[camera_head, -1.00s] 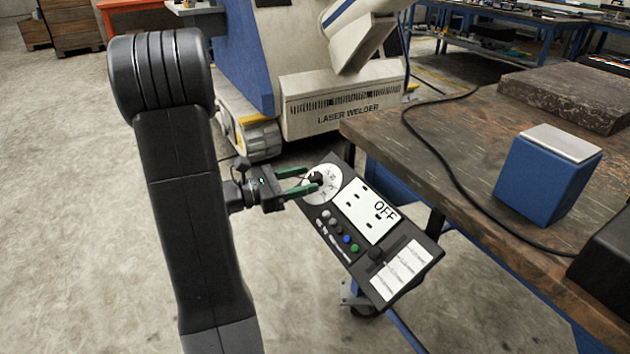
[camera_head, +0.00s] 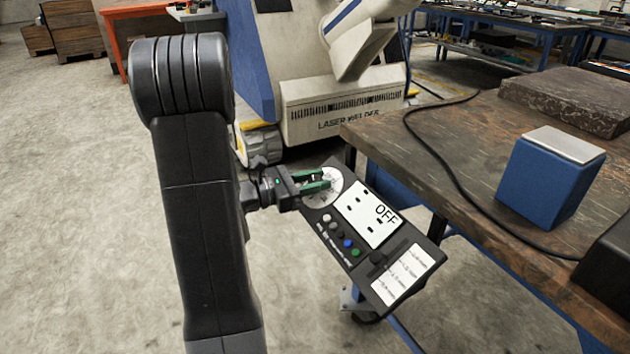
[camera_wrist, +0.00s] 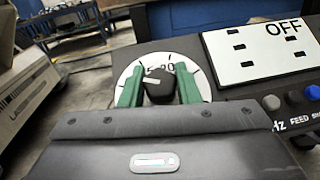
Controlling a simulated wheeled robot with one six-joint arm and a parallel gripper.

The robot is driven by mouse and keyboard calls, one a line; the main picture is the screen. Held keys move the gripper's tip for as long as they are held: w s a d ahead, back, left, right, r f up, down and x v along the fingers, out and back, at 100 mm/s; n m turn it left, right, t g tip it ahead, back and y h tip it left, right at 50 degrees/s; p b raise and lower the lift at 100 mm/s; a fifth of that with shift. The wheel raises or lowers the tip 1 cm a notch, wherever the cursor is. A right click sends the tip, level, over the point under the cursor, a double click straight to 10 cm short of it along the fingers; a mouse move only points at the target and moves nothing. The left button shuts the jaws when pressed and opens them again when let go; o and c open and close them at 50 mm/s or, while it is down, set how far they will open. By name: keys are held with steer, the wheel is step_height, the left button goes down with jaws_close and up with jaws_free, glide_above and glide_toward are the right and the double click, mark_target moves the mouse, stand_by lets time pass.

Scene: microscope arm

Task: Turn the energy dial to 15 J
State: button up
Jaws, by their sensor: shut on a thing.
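The energy dial is a black knob (camera_wrist: 158,86) on a round white scale (camera_wrist: 155,62) at the panel's upper left end. In the wrist view the knob sits between the green fingers of my gripper (camera_wrist: 158,92), which are shut on it.
The laser welder (camera_head: 340,115) stands behind.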

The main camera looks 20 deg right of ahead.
steer(key=shift+m+g, duration=0.3)
steer(key=m+g+y+p, duration=0.1)
steer(key=m+g, duration=0.1)
steer(key=m, duration=0.1)
steer(key=m+g+p, duration=0.1)
steer(key=m+g, duration=0.1)
steer(key=shift+r+m+g+y, duration=0.1)
steer(key=shift+m+g+y, duration=0.2)
steer(key=shift+m+y, duration=0.1)
steer(key=shift+m+g+y+p, duration=1.6)
steer(key=shift+m+g, duration=0.2)
steer(key=shift+m, duration=0.7)
steer(key=o, duration=1)
steer(key=shift+a, duration=0.1)
